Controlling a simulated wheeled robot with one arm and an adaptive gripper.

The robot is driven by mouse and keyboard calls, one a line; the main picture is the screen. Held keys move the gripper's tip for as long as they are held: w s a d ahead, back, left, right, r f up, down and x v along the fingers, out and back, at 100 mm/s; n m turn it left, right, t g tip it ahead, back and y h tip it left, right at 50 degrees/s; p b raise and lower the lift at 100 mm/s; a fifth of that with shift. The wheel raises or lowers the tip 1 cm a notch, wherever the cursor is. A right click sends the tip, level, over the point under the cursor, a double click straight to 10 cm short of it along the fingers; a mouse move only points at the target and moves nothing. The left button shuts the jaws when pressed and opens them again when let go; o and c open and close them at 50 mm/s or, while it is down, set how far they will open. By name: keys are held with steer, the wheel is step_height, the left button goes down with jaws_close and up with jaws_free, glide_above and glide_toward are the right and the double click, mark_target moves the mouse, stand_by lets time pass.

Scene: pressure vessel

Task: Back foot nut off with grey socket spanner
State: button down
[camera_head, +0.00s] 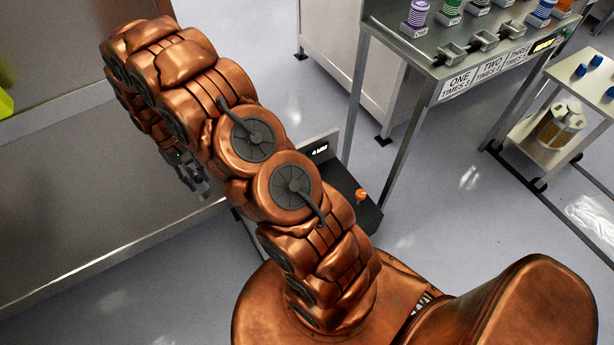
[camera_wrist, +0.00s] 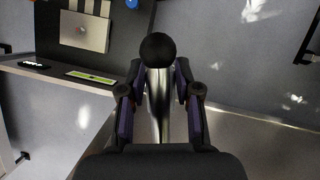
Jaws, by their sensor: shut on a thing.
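My gripper (camera_wrist: 158,78) is shut on a grey metal shaft (camera_wrist: 157,105) with a dark round end (camera_wrist: 157,48), which looks like the grey socket spanner. The shaft lies between the two fingers, and its dark end stands out beyond the fingertips. In the head view my gripper (camera_head: 193,180) hangs at the left, partly behind my copper arm, beside the long grey panel. What it holds cannot be made out there. I cannot make out the back foot nut in either view.
A low dark unit (camera_head: 366,212) with a display and an orange knob (camera_head: 361,195) stands right of my arm. A metal table (camera_head: 432,68) with colored items and a trolley (camera_head: 553,150) stand farther right. The grey panel (camera_head: 100,225) runs along the left. Open floor lies between.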

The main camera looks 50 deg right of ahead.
steer(key=s+d+f+m+t+y+b, duration=0.1)
steer(key=s+d+f+m+b, duration=0.2)
steer(key=d+f+m+b, duration=0.3)
steer(key=s+d+f+m+t+y+b, duration=0.2)
steer(key=s+d+f+m+b, duration=0.2)
steer(key=d+f+b, duration=0.9)
steer(key=s+d+f+m+t+y+b, duration=0.1)
steer(key=s+d+f+m+t+b, duration=0.1)
steer(key=d+f+m+b, duration=0.6)
steer(key=shift+s+d+f+m+b, duration=0.55)
steer(key=shift+d+f+b, duration=0.75)
steer(key=shift+d+b, duration=2)
steer(key=shift+s+a+r+y+p, duration=0.1)
steer(key=shift+a+y+p, duration=0.2)
steer(key=shift+p, duration=0.2)
step_height(320, 180, down, 8)
steer(key=p, duration=0.1)
